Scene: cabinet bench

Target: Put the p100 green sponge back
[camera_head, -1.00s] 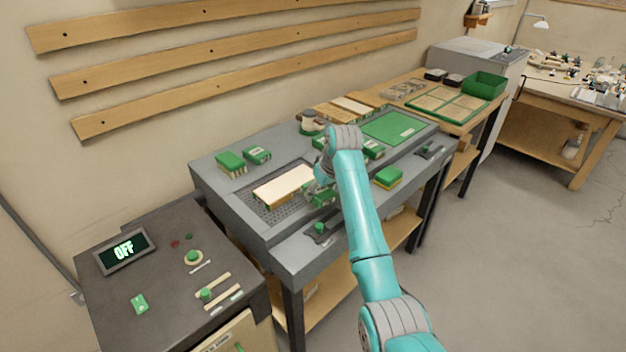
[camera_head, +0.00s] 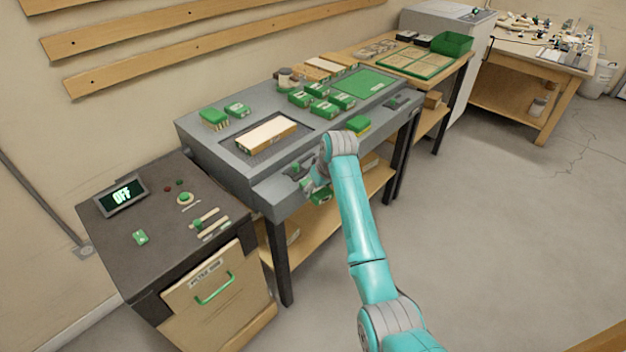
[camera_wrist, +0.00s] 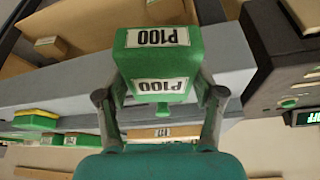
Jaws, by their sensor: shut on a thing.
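The green P100 block (camera_wrist: 157,60) is in my gripper in the wrist view, its white P100 labels upside down in that picture. My gripper (camera_wrist: 160,105) is shut on it, with a finger on each side. In the head view the held green block (camera_head: 320,197) shows small and partly hidden by my gripper (camera_head: 315,187). It is in front of the grey bench's (camera_head: 240,170) front edge, apart from the other green blocks (camera_head: 320,92) that lie grouped on the bench top.
A wooden board (camera_head: 266,134) lies on the bench's grating. A green-and-yellow sponge (camera_head: 357,124) sits on the right front ledge. A dark cabinet (camera_head: 150,265) with an OFF display (camera_head: 121,195) stands at left.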

